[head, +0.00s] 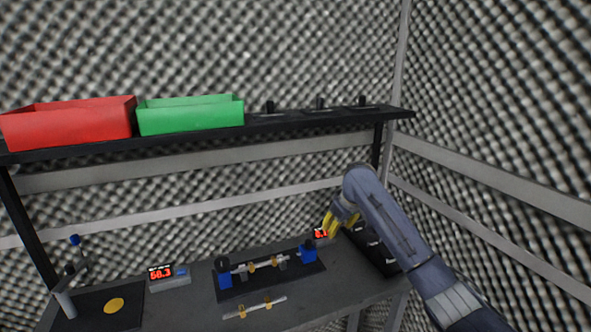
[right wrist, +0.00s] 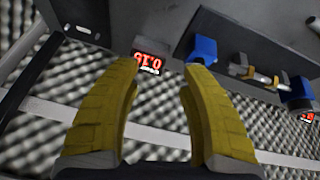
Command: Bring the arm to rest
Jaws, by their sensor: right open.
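My right gripper (head: 335,218) has yellow fingers and is above the right part of the bench in the head view, near the small red-digit display (head: 320,233). In the right wrist view my right gripper (right wrist: 163,75) is open, with nothing between its fingers. The display (right wrist: 152,61) shows just beyond the fingertips. My right arm comes in from the lower right of the head view. My left gripper is not in view.
A black fixture plate with blue blocks (head: 308,252) holds a metal bar (head: 262,265). A second bar (head: 255,307) lies in front. A display box (head: 172,277) stands left. A red bin (head: 70,125) and a green bin (head: 190,116) sit on the shelf (head: 300,123).

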